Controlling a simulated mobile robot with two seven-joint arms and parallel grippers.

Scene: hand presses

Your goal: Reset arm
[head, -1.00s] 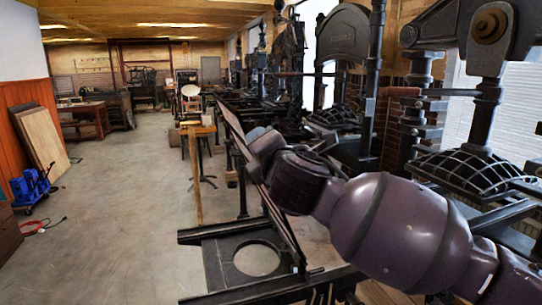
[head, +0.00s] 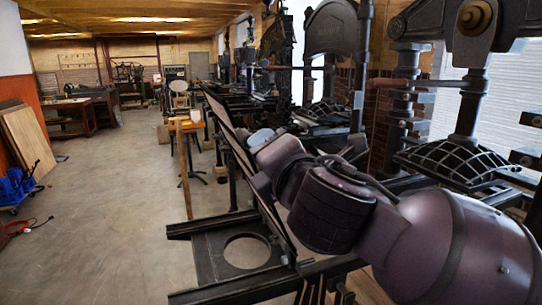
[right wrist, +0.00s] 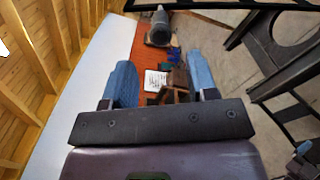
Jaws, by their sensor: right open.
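My right arm reaches in from the right in the head view, over the near hand press (head: 466,160). The dark press bed with a round hole (head: 248,252) lies below the arm.
A row of dark hand presses (head: 330,60) runs back along the right. A wooden stand (head: 184,150) is beyond the tilted frame. Boards (head: 24,142) and a blue trolley (head: 18,187) stand at the left. The floor (head: 110,210) between is largely clear.

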